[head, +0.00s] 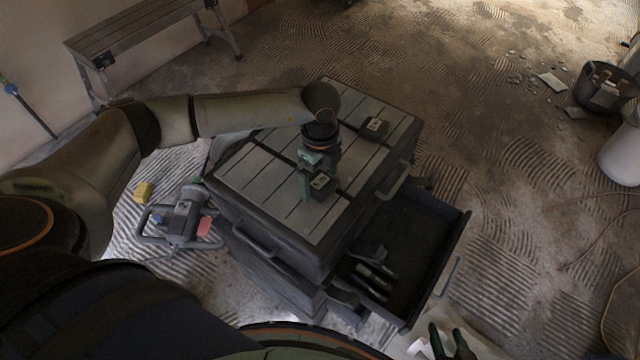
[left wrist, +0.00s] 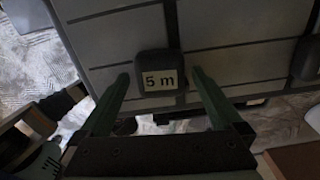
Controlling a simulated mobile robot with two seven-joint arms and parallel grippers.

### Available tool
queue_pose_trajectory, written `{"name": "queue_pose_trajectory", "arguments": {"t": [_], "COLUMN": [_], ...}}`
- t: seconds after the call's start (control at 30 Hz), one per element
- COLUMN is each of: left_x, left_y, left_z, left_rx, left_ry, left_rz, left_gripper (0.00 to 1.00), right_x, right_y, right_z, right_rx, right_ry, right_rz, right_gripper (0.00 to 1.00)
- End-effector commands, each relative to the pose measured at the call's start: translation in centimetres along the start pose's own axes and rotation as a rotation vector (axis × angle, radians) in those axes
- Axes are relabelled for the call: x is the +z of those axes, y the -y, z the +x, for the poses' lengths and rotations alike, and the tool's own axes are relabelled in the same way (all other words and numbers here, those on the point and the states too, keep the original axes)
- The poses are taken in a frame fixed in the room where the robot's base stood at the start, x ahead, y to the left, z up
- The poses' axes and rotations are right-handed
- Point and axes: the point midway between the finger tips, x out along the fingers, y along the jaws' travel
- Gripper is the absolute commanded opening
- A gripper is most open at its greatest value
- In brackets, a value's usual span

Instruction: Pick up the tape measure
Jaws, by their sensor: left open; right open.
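A dark tape measure (head: 321,181) with a pale label lies on the slatted top of a grey tool cabinet (head: 262,150). In the left wrist view the tape measure (left wrist: 151,61) shows the label "5 m". My left gripper (head: 312,188) is over it, pointing down. In the left wrist view its green fingers (left wrist: 160,76) are open, one on each side of the tape measure, with gaps visible. A second dark labelled block (head: 374,127) lies further back on the top; part of a dark object (left wrist: 307,60) shows at the right edge. My right gripper (head: 452,343) is open and empty at the bottom.
An open drawer (head: 458,240) with several tools sticks out to the right of the cabinet. A power tool (head: 182,218) and a yellow block (head: 143,191) lie on the left. A bench (head: 135,35) stands behind; a black bucket (head: 603,88) stands far right.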

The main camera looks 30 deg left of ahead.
Motion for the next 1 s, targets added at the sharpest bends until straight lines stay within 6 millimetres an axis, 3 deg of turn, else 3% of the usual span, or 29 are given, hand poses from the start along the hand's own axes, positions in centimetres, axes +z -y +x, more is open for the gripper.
{"name": "queue_pose_trajectory", "arguments": {"t": [0.1, 0.37, 1.0], "left_x": [-0.02, -0.02, -0.03], "left_y": [0.0, 0.02, 0.04], "left_z": [1.14, 1.3, 1.25], "left_rx": [0.001, -0.001, -0.001], "left_ry": [-0.001, -0.001, -0.001], "left_rz": [-0.001, 0.0, 0.0], "left_gripper": [1.0, 0.99, 0.27], "right_x": [0.11, 0.07, -0.11], "right_y": [0.01, 0.03, 0.0], "right_z": [0.08, 0.08, 0.09], "right_rx": [-0.001, -0.001, -0.001], "right_ry": [0.001, 0.001, -0.002], "right_rz": [0.0, -0.001, -0.001], "right_gripper": [0.5, 0.5, 0.5]}}
